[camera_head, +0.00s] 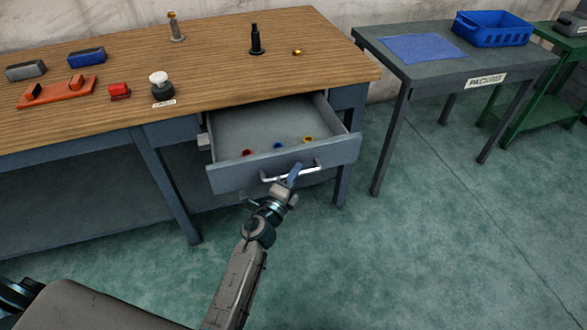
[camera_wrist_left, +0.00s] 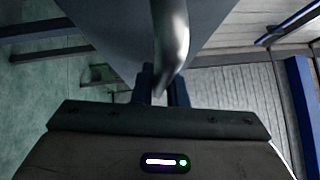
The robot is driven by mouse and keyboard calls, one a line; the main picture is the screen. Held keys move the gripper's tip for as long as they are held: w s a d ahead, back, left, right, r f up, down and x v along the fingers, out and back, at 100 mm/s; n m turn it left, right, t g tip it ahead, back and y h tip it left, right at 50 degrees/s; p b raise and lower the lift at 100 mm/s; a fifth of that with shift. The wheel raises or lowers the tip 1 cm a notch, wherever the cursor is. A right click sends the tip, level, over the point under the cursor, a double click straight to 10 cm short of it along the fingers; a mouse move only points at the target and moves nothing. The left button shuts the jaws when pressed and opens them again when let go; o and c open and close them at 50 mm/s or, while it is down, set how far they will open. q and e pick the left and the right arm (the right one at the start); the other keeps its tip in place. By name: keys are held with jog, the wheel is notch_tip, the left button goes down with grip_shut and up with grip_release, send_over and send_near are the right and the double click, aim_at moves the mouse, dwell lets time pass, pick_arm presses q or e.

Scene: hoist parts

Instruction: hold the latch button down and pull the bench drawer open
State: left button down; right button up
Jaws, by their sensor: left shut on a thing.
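The bench drawer (camera_head: 275,168) is pulled out from the front of the wooden-topped bench (camera_head: 200,60), and its inside shows. A silver bar handle (camera_head: 275,177) is on its front; it also shows close up in the wrist view (camera_wrist_left: 171,40). My left gripper (camera_head: 291,178) is shut on the handle near its right part; its blue fingers (camera_wrist_left: 160,84) sit around the bar in the wrist view. A round white-topped button on a dark base (camera_head: 160,83) stands on the bench top behind a small label. Nothing touches it. My right gripper is not seen.
Small red, blue and yellow rings lie in the drawer. A black post (camera_head: 256,40), a red block (camera_head: 119,91) and an orange tray (camera_head: 58,92) stand on the bench. A side table (camera_head: 455,70) holds a blue crate (camera_head: 493,30). The floor in front is clear.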

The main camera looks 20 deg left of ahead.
pick_arm(q)
jog(key=c, duration=1.7)
grip_release()
jog(key=shift+s+f, duration=0.1)
jog(key=shift+s, duration=0.2)
jog(key=b+v, duration=0.1)
jog(key=v, duration=0.9)
jog(key=shift+s+a+b, duration=0.1)
jog(key=shift+s+b, duration=0.05)
jog(key=shift+b, duration=0.25)
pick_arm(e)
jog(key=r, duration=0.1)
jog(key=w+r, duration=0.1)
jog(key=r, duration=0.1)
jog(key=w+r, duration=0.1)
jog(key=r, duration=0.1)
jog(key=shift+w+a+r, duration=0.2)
